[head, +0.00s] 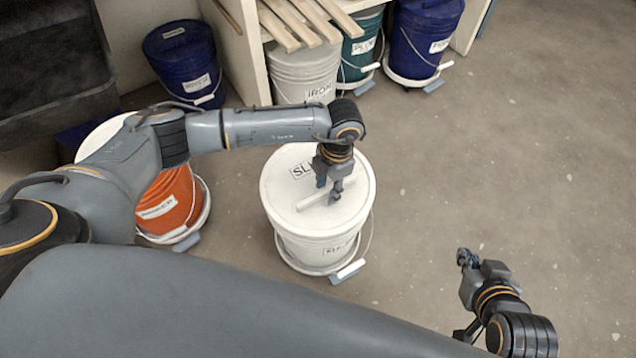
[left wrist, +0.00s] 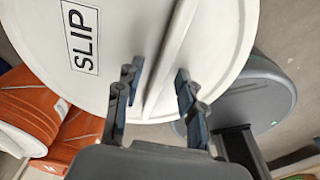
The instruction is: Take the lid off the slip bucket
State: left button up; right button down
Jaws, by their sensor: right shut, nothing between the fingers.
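The slip bucket (head: 315,250) is white and stands upright on a wheeled base in the middle of the head view. Its white lid (head: 282,198) is seated on it, with a SLIP label and a raised bar handle (head: 307,203). In the left wrist view the lid (left wrist: 45,25) and handle (left wrist: 176,45) fill the upper part. My left gripper (head: 329,190) is over the handle with its fingers apart, one on each side of the bar, with gaps visible in the left wrist view (left wrist: 157,84). My right gripper (head: 464,259) is shut and empty, right of the bucket above the floor.
An orange bucket (head: 172,202) with a white lid stands left, partly under my left arm. Blue (head: 190,65), white (head: 300,75), teal (head: 362,48) and another blue bucket (head: 425,35) stand at the back by wooden slats (head: 300,22). Floor on the right is clear.

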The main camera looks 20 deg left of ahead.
pick_arm(q)
jog(key=shift+f, duration=0.1)
dwell(0.7)
jog(key=shift+f, duration=0.1)
dwell(0.7)
grip_shut()
